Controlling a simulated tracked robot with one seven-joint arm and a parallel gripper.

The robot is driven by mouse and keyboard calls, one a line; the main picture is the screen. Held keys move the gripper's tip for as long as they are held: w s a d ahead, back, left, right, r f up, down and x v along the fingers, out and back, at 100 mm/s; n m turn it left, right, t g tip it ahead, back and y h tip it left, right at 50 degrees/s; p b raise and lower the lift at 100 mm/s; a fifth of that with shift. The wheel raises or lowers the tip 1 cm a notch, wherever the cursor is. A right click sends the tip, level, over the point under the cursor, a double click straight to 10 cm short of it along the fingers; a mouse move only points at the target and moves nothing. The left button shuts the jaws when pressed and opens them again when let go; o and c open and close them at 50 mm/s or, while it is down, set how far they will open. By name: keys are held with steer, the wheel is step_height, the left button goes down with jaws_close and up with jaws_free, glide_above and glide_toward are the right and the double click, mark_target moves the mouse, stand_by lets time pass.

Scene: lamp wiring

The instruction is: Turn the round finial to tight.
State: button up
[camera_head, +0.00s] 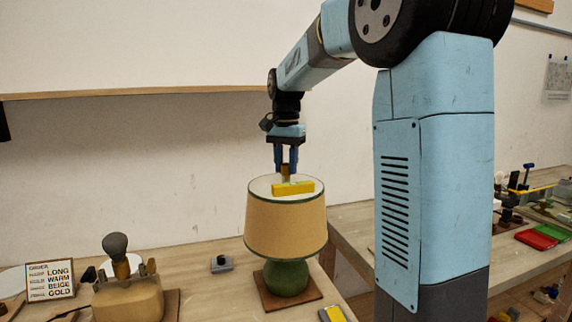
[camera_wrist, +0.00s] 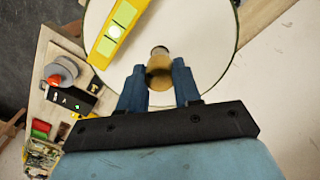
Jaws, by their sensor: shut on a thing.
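A lamp with a beige shade (camera_head: 286,226) and a green base (camera_head: 286,278) stands upright on a brown square board on the bench. My gripper (camera_head: 286,169) points down over the middle of the shade's top. Its blue fingers are shut on the round finial, a small gold-brown piece (camera_head: 285,172). In the wrist view my gripper (camera_wrist: 160,88) has a finger on each side of the finial (camera_wrist: 159,66). A yellow spirit level (camera_head: 293,188) lies on the shade's top beside the finial; it also shows in the wrist view (camera_wrist: 119,32). Whether the finial is tight cannot be seen.
An order card (camera_head: 50,280) stands at the left, near a second beige lamp body (camera_head: 128,296) with a dark bulb. Red and green trays (camera_head: 537,238) sit on the right bench.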

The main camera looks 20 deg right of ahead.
mark_target(286, 164)
steer(key=shift+r+m, duration=0.1)
steer(key=shift+m, duration=0.5)
steer(key=o, duration=1.1)
steer(key=shift+c, duration=0.2)
step_height(286, 164, up, 14)
steer(key=shift+f, duration=0.2)
steer(key=s+f+n+t, duration=0.2)
steer(key=s+f+n, duration=0.2)
steer(key=s+f, duration=0.5)
steer(key=s+f+n+t, duration=0.3)
steer(key=s+f+n, duration=0.2)
steer(key=s, duration=1.5)
step_height(286, 164, down, 4)
steer(key=shift+r+t, duration=0.1)
steer(key=shift+t, duration=0.2)
